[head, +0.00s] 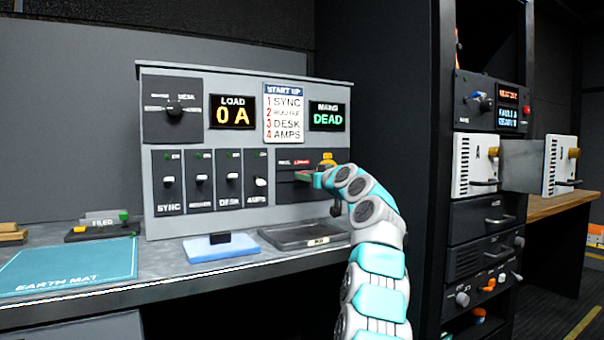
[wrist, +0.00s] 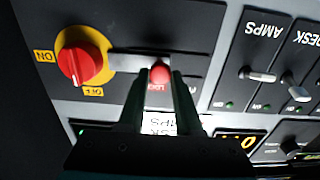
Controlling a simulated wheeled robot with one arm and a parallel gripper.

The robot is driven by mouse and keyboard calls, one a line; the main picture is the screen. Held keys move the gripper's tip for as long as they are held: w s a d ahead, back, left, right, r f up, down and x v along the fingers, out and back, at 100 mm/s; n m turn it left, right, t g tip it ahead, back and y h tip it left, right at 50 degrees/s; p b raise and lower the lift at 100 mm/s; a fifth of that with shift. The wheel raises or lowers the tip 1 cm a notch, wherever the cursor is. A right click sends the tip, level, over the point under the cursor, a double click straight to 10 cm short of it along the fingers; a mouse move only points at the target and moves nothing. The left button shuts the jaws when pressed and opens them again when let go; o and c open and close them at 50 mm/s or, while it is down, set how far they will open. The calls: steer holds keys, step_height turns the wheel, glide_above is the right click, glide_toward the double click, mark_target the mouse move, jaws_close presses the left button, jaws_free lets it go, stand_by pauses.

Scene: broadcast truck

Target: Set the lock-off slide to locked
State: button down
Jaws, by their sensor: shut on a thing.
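The lock-off slide's red knob (wrist: 160,72) sits between my gripper's fingertips in the wrist view. My gripper (wrist: 160,80) is shut on it. A grey bar (wrist: 125,62) runs from the knob toward a red rotary switch (wrist: 80,62) on a yellow plate marked ON and OFF. Red lettering (wrist: 157,87), partly hidden by the fingers, lies right beside the knob and seems to read LOCK. In the head view my gripper (head: 314,179) reaches the slide's dark panel (head: 290,194) at the console's right; my fingers hide most of the slide.
The AMPS lever (head: 261,182) and its neighbouring levers stand left of the slide panel. The MAINS display (head: 327,117) reads DEAD; the LOAD display (head: 232,113) reads 0 A. A dark tray (head: 275,238) and a blue block (head: 205,250) lie on the counter below.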

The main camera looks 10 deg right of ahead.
steer(key=shift+d, duration=0.15)
steer(key=c, duration=0.6)
jaws_free()
steer(key=shift+w, duration=0.1)
steer(key=b+v, duration=0.4)
steer(key=v, duration=0.4)
